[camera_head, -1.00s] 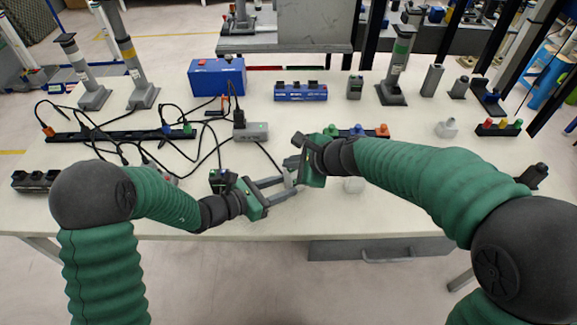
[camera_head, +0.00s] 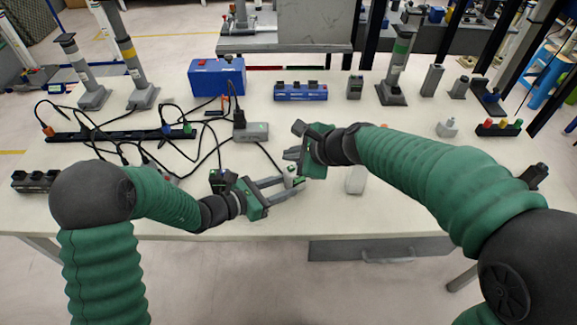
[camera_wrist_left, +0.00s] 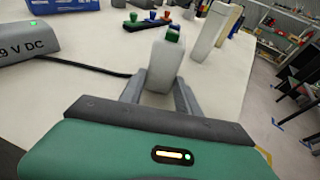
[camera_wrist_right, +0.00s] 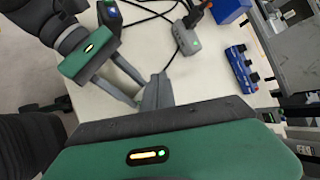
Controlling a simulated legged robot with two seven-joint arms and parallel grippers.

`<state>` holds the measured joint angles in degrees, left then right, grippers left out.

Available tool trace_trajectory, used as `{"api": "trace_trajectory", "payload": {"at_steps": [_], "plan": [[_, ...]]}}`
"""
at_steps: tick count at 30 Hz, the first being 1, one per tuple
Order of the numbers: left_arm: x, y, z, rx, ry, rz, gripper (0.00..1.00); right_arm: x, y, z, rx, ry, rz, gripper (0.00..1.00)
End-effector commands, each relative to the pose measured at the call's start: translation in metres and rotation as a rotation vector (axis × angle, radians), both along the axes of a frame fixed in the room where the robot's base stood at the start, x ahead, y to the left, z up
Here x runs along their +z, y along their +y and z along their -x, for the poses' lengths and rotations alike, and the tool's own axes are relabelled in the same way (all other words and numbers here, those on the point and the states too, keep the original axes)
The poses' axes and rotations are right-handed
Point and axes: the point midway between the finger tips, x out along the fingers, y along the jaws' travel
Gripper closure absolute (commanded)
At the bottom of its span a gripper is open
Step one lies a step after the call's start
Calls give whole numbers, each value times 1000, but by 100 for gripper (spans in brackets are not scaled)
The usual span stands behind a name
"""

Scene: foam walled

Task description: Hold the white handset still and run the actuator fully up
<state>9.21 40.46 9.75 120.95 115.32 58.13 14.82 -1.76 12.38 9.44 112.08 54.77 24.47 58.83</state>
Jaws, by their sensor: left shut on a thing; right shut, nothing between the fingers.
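The white handset (camera_head: 294,178) is upright between the fingers of my left gripper (camera_head: 287,187), near the table's front middle. In the left wrist view the handset (camera_wrist_left: 165,65) shows green and blue on its top, and my left gripper (camera_wrist_left: 160,95) is shut on it. My right gripper (camera_head: 290,155) is shut and empty, just behind and above the handset, apart from it. In the right wrist view its closed fingers (camera_wrist_right: 156,90) hide the handset. A pale upright block (camera_head: 355,180) stands right of the handset; I cannot tell if it is the actuator.
A grey power box (camera_head: 250,132) and black cables lie behind and left. A blue case (camera_head: 217,77) and a blue block (camera_head: 300,91) stand further back. A small white block (camera_head: 447,128) is at the right. The front right of the table (camera_head: 420,215) is clear.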

Motion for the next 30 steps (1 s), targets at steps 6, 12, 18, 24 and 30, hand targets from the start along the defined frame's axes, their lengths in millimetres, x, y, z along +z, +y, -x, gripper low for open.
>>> {"api": "trace_trajectory", "payload": {"at_steps": [6,12,18,24,30], "plan": [[0,0,0,0,0,0,84,23,0,0,0,-4,1,100],[0,0,0,0,0,0,84,38,1,0,1,-2,1,100],[0,0,0,0,0,0,84,39,0,0,0,0,1,100],[0,0,0,0,0,0,84,39,0,0,0,0,1,100],[0,0,0,0,0,0,84,39,0,0,0,0,1,100]]}}
